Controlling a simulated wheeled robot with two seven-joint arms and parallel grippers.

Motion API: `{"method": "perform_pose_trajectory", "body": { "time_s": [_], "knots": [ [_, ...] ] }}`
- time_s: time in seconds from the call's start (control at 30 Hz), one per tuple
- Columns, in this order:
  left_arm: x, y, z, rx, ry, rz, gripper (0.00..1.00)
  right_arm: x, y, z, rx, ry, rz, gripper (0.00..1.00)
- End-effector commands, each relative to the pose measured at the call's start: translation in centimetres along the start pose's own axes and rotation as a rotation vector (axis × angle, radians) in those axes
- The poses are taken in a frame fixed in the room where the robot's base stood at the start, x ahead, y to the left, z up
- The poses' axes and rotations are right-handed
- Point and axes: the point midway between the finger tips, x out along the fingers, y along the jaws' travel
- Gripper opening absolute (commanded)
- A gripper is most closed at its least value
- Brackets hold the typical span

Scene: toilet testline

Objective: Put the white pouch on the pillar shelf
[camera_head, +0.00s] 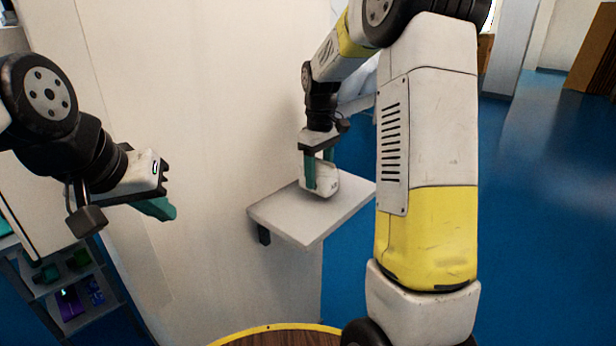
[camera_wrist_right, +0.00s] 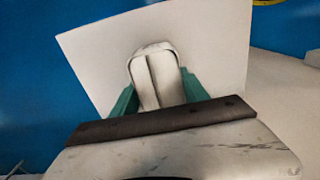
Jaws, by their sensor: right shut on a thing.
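The white pouch (camera_head: 325,183) is between the green fingers of my right gripper (camera_head: 320,174), which is shut on it. The pouch is over the pillar shelf (camera_head: 283,214), a small pale ledge on the pillar's side. Its lower end is at or just above the shelf top; I cannot tell if it touches. In the right wrist view the pouch (camera_wrist_right: 157,80) sits between both green fingers, with the shelf board (camera_wrist_right: 85,52) behind it. My left gripper (camera_head: 160,203) is away at the left, with its green fingers partly seen; its opening is unclear.
The white pillar (camera_head: 215,120) stands left of the shelf. A rack (camera_head: 75,290) with several small items is at the lower left. A round wooden top with a yellow rim (camera_head: 275,338) is at the bottom. Blue floor (camera_head: 540,200) is open at the right.

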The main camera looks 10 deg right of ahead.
Motion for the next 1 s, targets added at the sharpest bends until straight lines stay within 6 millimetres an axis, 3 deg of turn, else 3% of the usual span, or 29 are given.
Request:
{"method": "perform_pose_trajectory", "body": {
  "time_s": [0.13, 0.5, 0.53, 0.6, 1.0],
  "knots": [
    [0.0, 0.0, 0.0, 0.0, 0.0, 0.0, 0.0, 2.1, 0.0, 0.1, 0.0, -0.001, 0.0, 0.11],
    [0.0, 0.0, 0.0, 0.0, 0.0, 0.0, 0.0, 2.5, 0.0, 0.0, 0.0, 0.001, 0.001, 0.11],
    [0.0, 0.0, 0.0, 0.0, 0.0, 0.0, 0.0, 2.5, 0.0, 0.0, 0.0, 0.001, 0.001, 0.58],
    [0.0, 0.0, 0.0, 0.0, 0.0, 0.0, 0.0, 2.5, 0.0, 0.0, 0.0, 0.001, 0.001, 0.72],
    [0.0, 0.0, 0.0, 0.0, 0.0, 0.0, 0.0, 2.0, 0.0, 0.0, 0.0, 0.003, 0.002, 0.74]
  ]
}}
